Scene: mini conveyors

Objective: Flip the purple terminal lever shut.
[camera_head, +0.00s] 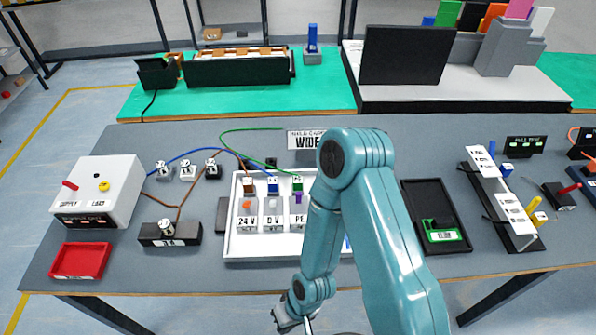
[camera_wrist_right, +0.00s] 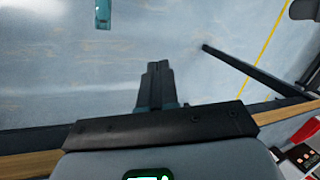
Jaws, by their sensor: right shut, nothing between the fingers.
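The purple lever (camera_head: 298,198) is on the rightmost visible terminal block, marked "PE", on a white tray (camera_head: 232,239). It looks like a small raised tab, but it is too small to tell its exact angle. An orange lever (camera_head: 246,204) and a white lever (camera_head: 272,203) sit on the "24 V" and "0 V" blocks to its left. My right gripper is at the bottom of the head view, in front of the table edge and well apart from the lever. In the right wrist view its fingers (camera_wrist_right: 155,80) are together and empty. My left gripper is out of view.
My right arm hides the tray's right part. A white supply box (camera_head: 112,190) and red bin (camera_head: 82,262) stand left; a black tray (camera_head: 412,193) and a labelled rack (camera_head: 498,193) stand right. Blue, brown and green wires run behind the terminals.

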